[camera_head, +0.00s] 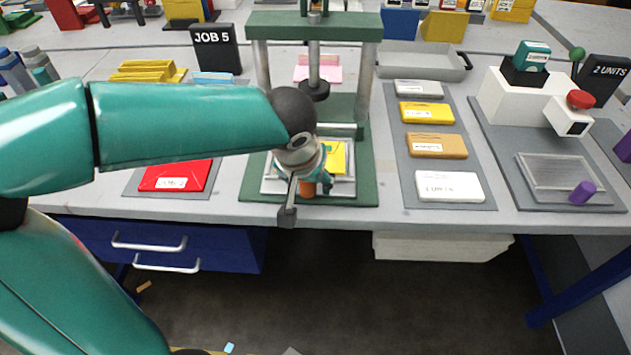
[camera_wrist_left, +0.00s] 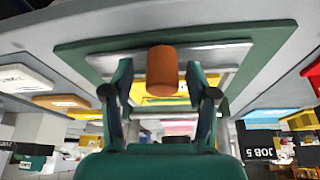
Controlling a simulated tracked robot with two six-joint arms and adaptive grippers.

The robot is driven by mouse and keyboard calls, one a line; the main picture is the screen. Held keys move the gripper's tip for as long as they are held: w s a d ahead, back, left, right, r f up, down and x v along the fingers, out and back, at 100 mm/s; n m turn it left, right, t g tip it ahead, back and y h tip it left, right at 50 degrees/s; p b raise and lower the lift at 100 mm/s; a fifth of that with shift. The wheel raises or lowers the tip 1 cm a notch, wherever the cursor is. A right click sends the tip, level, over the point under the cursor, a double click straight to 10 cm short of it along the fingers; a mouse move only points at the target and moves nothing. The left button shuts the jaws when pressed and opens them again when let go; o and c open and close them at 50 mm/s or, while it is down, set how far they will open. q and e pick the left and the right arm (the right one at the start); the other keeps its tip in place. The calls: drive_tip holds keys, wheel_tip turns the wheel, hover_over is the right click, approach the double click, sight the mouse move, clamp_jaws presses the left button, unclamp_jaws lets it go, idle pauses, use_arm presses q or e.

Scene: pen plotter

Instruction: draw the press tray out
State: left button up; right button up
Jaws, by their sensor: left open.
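The press tray (camera_head: 347,186) is a pale grey tray on the green base of the press (camera_head: 365,150), with a yellow piece (camera_head: 336,157) on it. Its orange round handle (camera_head: 307,189) stands at the front edge. My left gripper (camera_head: 309,180) is at the tray's front, partly hidden by my own wrist. In the left wrist view its open fingers (camera_wrist_left: 158,75) stand on either side of the orange handle (camera_wrist_left: 162,72), with a gap visible on each side. My right gripper is not in view.
A mat with several coloured blocks (camera_head: 437,145) lies right of the press. A stamping station (camera_head: 525,95) stands farther right. A red block (camera_head: 178,177) lies to the left. The table's front edge is close to the press, with open floor before it and blue drawers (camera_head: 170,245) below left.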

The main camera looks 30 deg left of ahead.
use_arm(q)
drive_tip(key=shift+r, duration=0.1)
drive_tip(key=v, duration=1.1)
drive_tip(key=shift+s+r, duration=0.2)
drive_tip(key=shift+r, duration=0.15)
